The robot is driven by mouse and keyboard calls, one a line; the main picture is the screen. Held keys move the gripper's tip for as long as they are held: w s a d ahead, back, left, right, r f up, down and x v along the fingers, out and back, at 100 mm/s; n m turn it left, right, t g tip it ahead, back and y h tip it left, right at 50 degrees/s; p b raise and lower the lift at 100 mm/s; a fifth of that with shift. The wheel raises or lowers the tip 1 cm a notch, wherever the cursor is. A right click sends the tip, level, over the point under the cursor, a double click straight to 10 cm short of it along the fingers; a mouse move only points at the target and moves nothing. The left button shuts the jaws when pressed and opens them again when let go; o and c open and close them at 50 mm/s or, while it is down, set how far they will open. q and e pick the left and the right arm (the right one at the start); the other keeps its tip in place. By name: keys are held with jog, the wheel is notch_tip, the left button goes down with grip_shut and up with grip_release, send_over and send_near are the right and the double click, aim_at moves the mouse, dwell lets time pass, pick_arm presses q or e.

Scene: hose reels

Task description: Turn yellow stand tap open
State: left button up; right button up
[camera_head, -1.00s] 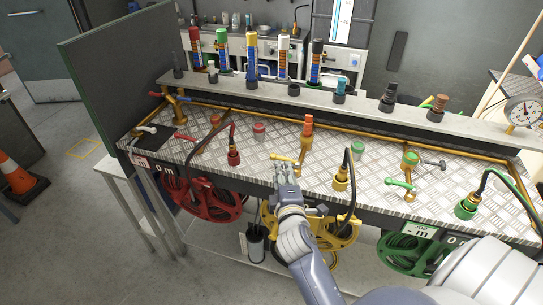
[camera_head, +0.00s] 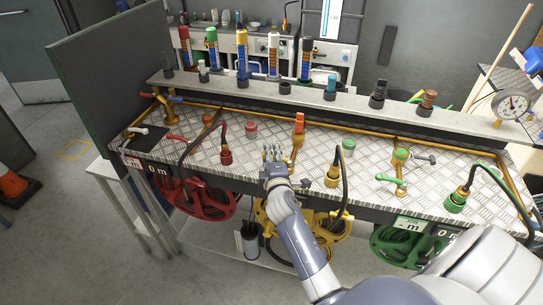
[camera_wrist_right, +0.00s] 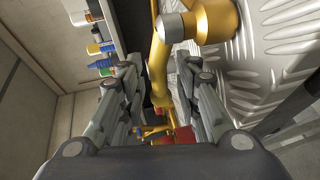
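In the right wrist view, the yellow tap body (camera_wrist_right: 212,22) with a grey cap is at the top. Its yellow lever (camera_wrist_right: 158,70) runs down between the two fingers of the right gripper (camera_wrist_right: 160,95). The fingers are apart, with a gap visible; contact cannot be told. My left gripper is not in view.
A yellow hose fitting (camera_head: 332,175) with a black hose stands close right of the tap. Red (camera_head: 226,155) and green (camera_head: 455,200) hose fittings are farther to the sides. A shelf with several coloured nozzles (camera_head: 243,75) runs behind.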

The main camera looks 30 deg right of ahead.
grip_shut()
jog(key=shift+s+r+n+y+p, duration=0.15)
jog(key=shift+n+y+p, duration=0.2)
jog(key=shift+p, duration=0.2)
jog(key=n+y+p, duration=0.1)
jog(key=p, duration=0.1)
jog(key=n+t+y+p, duration=0.1)
jog(key=y+p, duration=0.1)
jog(key=shift+s+a+r, duration=0.1)
jog(key=shift+s+a, duration=0.25)
jog(key=shift+s, duration=0.05)
jog(key=shift+s+a+n+t+y+p, duration=0.15)
jog(key=shift+n+y+p, duration=0.1)
jog(key=shift+n+y, duration=0.2)
jog(key=shift+s+a+n+t+y+p, duration=0.1)
jog(key=shift+n+t+y+p, duration=0.15)
jog(key=shift+y, duration=0.25)
jog(key=shift+s+a+f+n+y+p, duration=0.1)
jog(key=shift+s+f+n+y+p, duration=0.1)
jog(key=shift+n+y, duration=0.35)
jog(key=shift+s+a+f+n+y+p, duration=0.1)
jog(key=shift+s+n+y+p, duration=0.1)
jog(key=shift+n+y, duration=0.35)
jog(key=shift+y, duration=0.3)
jog(key=shift+o, duration=0.8)
grip_release()
jog(key=shift+s, duration=0.1)
